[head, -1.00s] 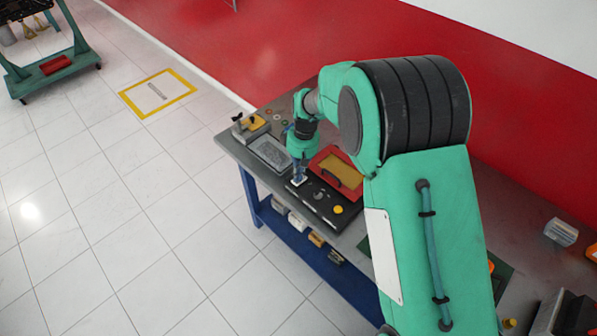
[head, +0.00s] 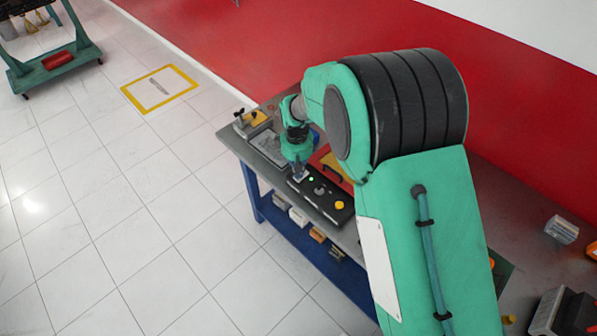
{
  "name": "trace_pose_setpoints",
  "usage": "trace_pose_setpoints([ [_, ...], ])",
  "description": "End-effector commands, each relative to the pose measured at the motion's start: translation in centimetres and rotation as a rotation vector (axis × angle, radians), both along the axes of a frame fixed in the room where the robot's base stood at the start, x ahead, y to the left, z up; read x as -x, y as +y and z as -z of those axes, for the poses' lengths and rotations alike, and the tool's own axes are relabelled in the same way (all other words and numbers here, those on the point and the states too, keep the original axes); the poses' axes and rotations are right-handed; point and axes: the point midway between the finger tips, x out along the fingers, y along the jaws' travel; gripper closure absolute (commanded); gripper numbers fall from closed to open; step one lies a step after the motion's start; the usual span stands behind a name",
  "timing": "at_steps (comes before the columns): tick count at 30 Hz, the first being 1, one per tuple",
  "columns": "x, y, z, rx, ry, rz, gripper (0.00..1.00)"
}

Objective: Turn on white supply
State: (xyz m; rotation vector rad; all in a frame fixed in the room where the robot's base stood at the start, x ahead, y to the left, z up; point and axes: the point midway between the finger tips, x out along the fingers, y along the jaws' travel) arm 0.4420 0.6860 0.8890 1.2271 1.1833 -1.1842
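A black control panel (head: 328,205) lies near the front edge of the workbench. It carries a round dark knob (head: 319,191) in the middle and a yellow button (head: 339,205) toward the right end. A small green light (head: 311,179) glows near the panel's left end. My gripper (head: 299,177) points down at that left end, over a small whitish part (head: 300,178) that it partly hides. I cannot tell whether it touches this part. The fingers are too small to show whether they are open or shut.
A red case (head: 325,156) with a yellow inside sits behind the panel, partly hidden by my arm. A grey tray (head: 268,147) and a small vise-like fixture (head: 252,122) are to the left. The workbench (head: 233,141) has boxes on its lower shelf.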

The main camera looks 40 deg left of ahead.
Motion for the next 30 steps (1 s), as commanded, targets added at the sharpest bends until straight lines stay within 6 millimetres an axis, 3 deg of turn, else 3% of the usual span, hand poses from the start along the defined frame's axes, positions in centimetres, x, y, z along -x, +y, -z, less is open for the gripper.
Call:
trace_pose_setpoints([
  [15,-1.4,-0.5,0.5,0.009,0.004,0.0,1.0],
  [30,-1.6,-0.5,0.5,0.009,0.005,0.0,1.0],
])
